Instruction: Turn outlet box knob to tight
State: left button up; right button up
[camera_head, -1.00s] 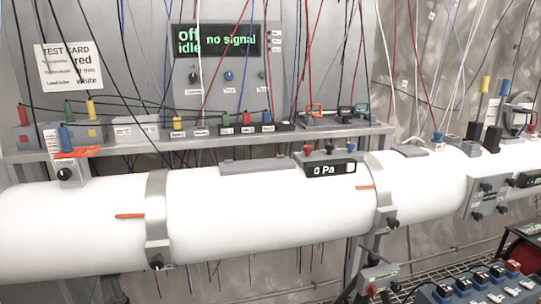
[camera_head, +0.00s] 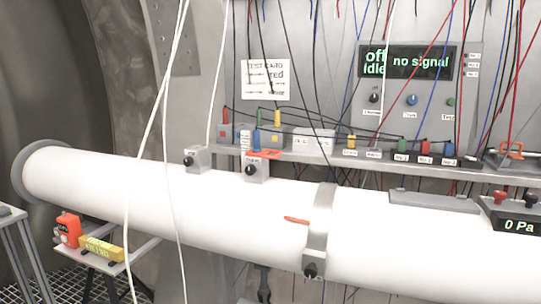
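Two small grey boxes sit on top of the white pipe (camera_head: 225,200), each with a black knob on its front. The left box (camera_head: 201,155) has its knob (camera_head: 188,161) at its left side. The right box (camera_head: 262,172) has its knob (camera_head: 250,170) below a small label, and blue and orange parts on top. The labels are too small to read, so I cannot tell which one is the outlet box. The knobs' settings cannot be read either. Neither of my grippers is in view.
A clamp ring (camera_head: 319,225) with an orange pointer circles the pipe. A shelf with colored plugs (camera_head: 350,160) runs behind it, below a panel display (camera_head: 408,63) reading "off idle no signal". Loose white cables (camera_head: 160,110) hang in front. A side table holds a yellow item (camera_head: 100,248).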

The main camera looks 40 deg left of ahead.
aim_at(251, 170)
jog(key=u, duration=1.25)
